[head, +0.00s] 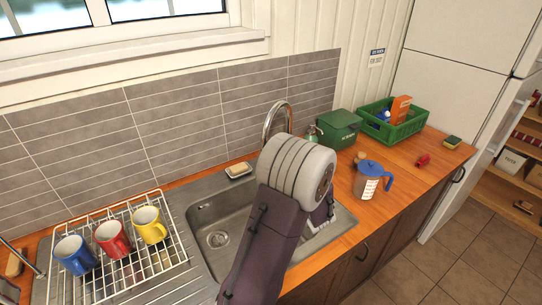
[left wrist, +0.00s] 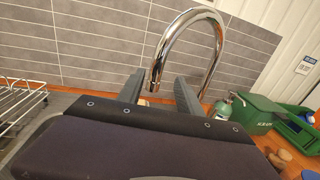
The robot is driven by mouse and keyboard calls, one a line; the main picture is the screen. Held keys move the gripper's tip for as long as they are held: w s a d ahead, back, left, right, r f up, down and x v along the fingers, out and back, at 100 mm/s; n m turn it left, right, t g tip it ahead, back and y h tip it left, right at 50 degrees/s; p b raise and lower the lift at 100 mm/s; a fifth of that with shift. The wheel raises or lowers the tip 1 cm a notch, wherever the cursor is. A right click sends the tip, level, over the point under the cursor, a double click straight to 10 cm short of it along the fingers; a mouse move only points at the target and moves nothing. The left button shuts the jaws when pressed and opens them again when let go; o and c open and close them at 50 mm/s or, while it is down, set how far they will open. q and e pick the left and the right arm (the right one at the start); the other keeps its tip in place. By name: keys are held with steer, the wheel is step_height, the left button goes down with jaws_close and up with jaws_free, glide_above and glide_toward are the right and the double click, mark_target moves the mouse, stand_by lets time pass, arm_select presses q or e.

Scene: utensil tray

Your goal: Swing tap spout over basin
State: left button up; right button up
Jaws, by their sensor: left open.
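The chrome tap spout (head: 268,122) arches up behind the sink in the head view, its lower part hidden by my arm. In the left wrist view the spout (left wrist: 215,40) curves over, and its downturned end shows between my fingers. My left gripper (left wrist: 160,88) is open, one finger on each side of the spout end; I cannot tell whether either touches it. In the head view my arm hides the gripper and much of the grey basin (head: 204,218). The drain shows at the basin's left. My right gripper is not in view.
A wire rack (head: 121,279) with blue, red and yellow mugs stands left of the basin. A soap dish (head: 239,170) is behind it.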

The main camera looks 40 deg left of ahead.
arm_select(q)
steer(key=shift+w+r, duration=0.1)
steer(key=shift+r, duration=0.05)
steer(key=c, duration=0.4)
steer(key=w+d+r+n+g+p, duration=0.1)
steer(key=p, duration=0.2)
steer(key=w+d+r+g+p, duration=0.1)
steer(key=r+p, duration=0.1)
steer(key=p, duration=0.1)
steer(key=shift+w+d+n+y, duration=0.25)
steer(key=shift+w+n+y, duration=0.1)
steer(key=shift+n+y, duration=0.05)
jaws_close()
steer(key=d+f+n+g+p, duration=0.35)
steer(key=d+g+p, duration=0.35)
steer(key=d, duration=0.4)
steer(key=s+a+t+p, duration=0.1)
steer(key=a+p, duration=0.6)
steer(key=a, duration=0.7)
steer(key=shift+s+f+p, duration=0.2)
steer(key=shift+s+p, duration=0.1)
steer(key=shift+p, duration=0.05)
steer(key=shift+a, duration=0.1)
